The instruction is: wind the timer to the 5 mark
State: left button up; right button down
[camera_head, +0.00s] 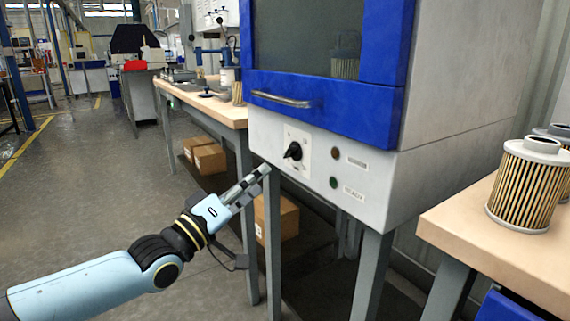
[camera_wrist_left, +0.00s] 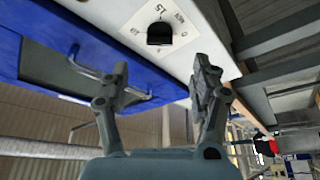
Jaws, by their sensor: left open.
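The timer is a black knob (camera_head: 293,151) on a white dial plate (camera_head: 304,139), low on the front of a grey and blue cabinet (camera_head: 400,170). In the left wrist view the knob (camera_wrist_left: 160,33) sits beyond and between the fingertips, with printed marks on the plate (camera_wrist_left: 137,20) around it. The mark it points to is too small to tell. My left gripper (camera_head: 264,171) is open and empty, below and left of the knob in the head view, apart from it. The left wrist view shows both its fingers (camera_wrist_left: 161,78) spread. My right gripper is not in view.
A dark red lamp (camera_head: 335,153) and a green lamp (camera_head: 333,182) marked READY are right of the dial. A metal door handle (camera_head: 281,100) sticks out above it. A pleated filter cartridge (camera_head: 527,185) stands on the right bench (camera_head: 500,245). Cardboard boxes (camera_head: 209,158) lie below.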

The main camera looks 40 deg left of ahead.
aim_at(287, 155)
pick_arm(q)
jog(key=b+x, duration=0.2)
jog(key=x, duration=0.5)
jog(key=shift+w+d+b, duration=0.1)
jog(key=shift+w+b, duration=0.2)
jog(key=shift+w, duration=0.05)
jog(key=shift+w+r, duration=0.2)
jog(key=shift+w, duration=0.3)
jog(key=shift+r, duration=0.1)
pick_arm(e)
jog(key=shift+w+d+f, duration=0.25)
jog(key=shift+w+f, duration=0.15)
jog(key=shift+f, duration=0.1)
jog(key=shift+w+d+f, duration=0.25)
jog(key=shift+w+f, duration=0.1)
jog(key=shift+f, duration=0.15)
pick_arm(q)
jog(key=c, duration=1.2)
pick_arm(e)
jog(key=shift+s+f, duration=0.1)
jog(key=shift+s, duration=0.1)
